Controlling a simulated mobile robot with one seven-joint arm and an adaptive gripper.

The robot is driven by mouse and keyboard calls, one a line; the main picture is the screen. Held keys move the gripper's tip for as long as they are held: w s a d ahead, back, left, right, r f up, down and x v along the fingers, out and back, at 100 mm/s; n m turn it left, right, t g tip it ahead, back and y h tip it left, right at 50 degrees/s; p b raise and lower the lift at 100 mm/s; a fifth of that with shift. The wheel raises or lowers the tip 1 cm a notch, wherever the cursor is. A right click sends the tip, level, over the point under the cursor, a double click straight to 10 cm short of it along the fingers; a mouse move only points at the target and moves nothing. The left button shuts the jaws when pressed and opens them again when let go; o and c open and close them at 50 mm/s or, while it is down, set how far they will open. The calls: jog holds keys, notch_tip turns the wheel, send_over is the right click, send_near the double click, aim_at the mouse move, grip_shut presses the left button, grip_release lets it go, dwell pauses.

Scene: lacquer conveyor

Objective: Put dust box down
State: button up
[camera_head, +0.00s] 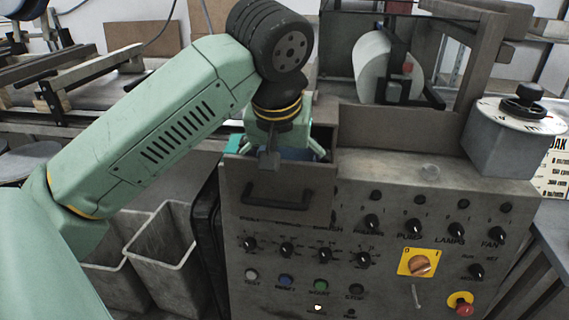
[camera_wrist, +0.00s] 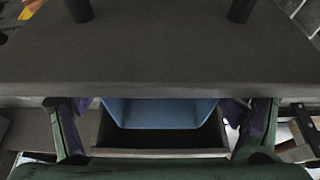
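A blue box, which I take for the dust box, sits in an open drawer-like compartment; a little of it shows behind the front panel in the head view (camera_head: 297,154). In the wrist view the blue box (camera_wrist: 160,113) lies between my fingers, with its lower part hidden. My gripper (camera_head: 280,150) points down over this compartment. In the wrist view my gripper (camera_wrist: 163,130) has its two fingers wide apart, one on each side of the blue box, with visible gaps. The grey front panel (camera_head: 255,178) carries a black handle (camera_head: 275,195).
The grey control panel (camera_head: 390,290) has several knobs and buttons. A dial box (camera_head: 500,140) stands at its right. Grey open bins (camera_head: 165,245) stand on the floor left of the cabinet.

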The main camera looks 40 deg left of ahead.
jog(key=shift+o, duration=0.8)
jog(key=b+v, duration=0.1)
jog(key=v, duration=0.9)
jog(key=shift+d+r, duration=0.2)
jog(key=shift+r, duration=0.15)
jog(key=shift+c, duration=0.5)
